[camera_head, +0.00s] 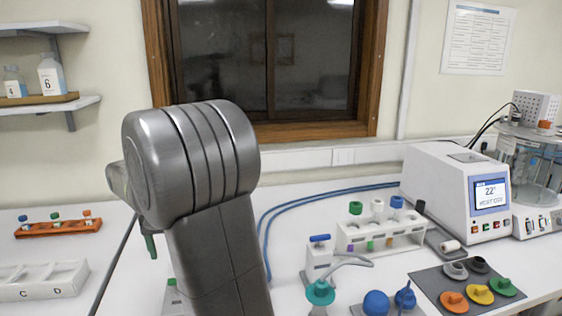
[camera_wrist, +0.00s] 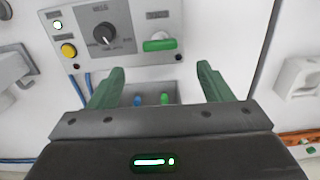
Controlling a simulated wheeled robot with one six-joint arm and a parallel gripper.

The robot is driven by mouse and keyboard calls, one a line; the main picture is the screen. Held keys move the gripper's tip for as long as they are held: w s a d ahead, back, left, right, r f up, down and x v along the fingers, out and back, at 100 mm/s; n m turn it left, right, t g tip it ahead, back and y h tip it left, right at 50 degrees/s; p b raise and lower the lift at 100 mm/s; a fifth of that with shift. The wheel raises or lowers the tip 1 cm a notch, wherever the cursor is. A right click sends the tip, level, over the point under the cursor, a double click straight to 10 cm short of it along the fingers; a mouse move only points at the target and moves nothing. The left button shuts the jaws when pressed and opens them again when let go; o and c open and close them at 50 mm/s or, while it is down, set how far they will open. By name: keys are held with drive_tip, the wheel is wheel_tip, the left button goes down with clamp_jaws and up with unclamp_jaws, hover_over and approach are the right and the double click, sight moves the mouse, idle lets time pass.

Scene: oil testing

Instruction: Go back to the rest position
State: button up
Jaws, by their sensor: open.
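My gripper (camera_wrist: 159,82) shows in the wrist view with its two green fingers spread wide and nothing held between them. Beyond the fingers is a light panel (camera_wrist: 130,48) with a dark dial (camera_wrist: 104,36), a yellow button (camera_wrist: 68,50) and a green handle (camera_wrist: 159,45). A small blue piece (camera_wrist: 137,101) and a small green piece (camera_wrist: 165,99) show between the fingers; I cannot tell how far off they are. In the head view my grey arm fills the left centre, and a green finger tip (camera_head: 150,246) shows beside it. The rest of my gripper is hidden there.
On the bench, an orange rack (camera_head: 45,231) and a white tray (camera_head: 68,284) lie left. A white rack (camera_head: 395,240) with coloured caps, a grey mat (camera_head: 432,290) with colored pieces and a white machine (camera_head: 437,185) stand right. Blue hoses (camera_head: 300,207) run behind my arm.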

wheel_tip(320, 180, down, 8)
drive_tip(key=shift+f, duration=0.25)
drive_tip(key=shift+r, duration=0.1)
